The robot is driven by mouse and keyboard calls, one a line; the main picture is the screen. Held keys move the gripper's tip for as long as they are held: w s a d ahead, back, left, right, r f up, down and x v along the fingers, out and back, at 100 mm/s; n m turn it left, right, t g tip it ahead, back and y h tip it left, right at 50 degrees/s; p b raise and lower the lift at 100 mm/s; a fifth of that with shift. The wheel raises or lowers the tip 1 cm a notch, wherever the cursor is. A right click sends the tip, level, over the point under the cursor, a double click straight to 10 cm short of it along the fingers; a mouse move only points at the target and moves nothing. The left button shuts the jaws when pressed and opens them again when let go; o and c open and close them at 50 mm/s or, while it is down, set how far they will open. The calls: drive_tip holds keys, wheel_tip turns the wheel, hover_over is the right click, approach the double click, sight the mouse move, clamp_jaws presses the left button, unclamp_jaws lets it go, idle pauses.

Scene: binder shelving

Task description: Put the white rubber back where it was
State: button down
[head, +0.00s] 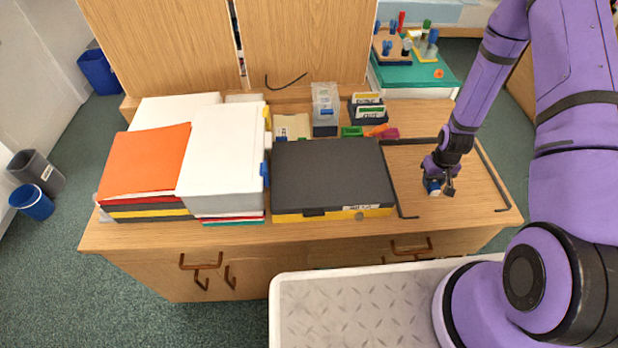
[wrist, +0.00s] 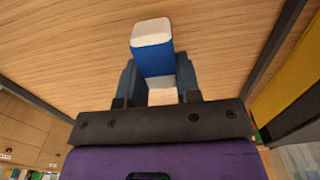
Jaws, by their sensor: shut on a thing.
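The white rubber with a blue sleeve (wrist: 152,52) is between the fingers of my gripper (wrist: 158,82) in the wrist view. Its white end points away from the gripper, and more white shows at the near end. In the head view my gripper (head: 440,185) is low over the right part of the wooden cabinet top (head: 455,208), shut on the rubber. Only a small blue and white bit of the rubber (head: 431,187) shows there. I cannot tell whether the rubber touches the wood.
Dark strips (head: 493,178) edge the bare wood around my gripper. A black and yellow binder (head: 335,175) lies to the left, beside paper stacks (head: 222,155). Behind stand a clear holder (head: 325,108), a card box (head: 368,108) and small green, orange and pink items (head: 378,131).

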drive_tip(key=shift+f, duration=0.6)
drive_tip(key=shift+c, duration=0.9)
unclamp_jaws()
drive_tip(key=shift+r, duration=0.15)
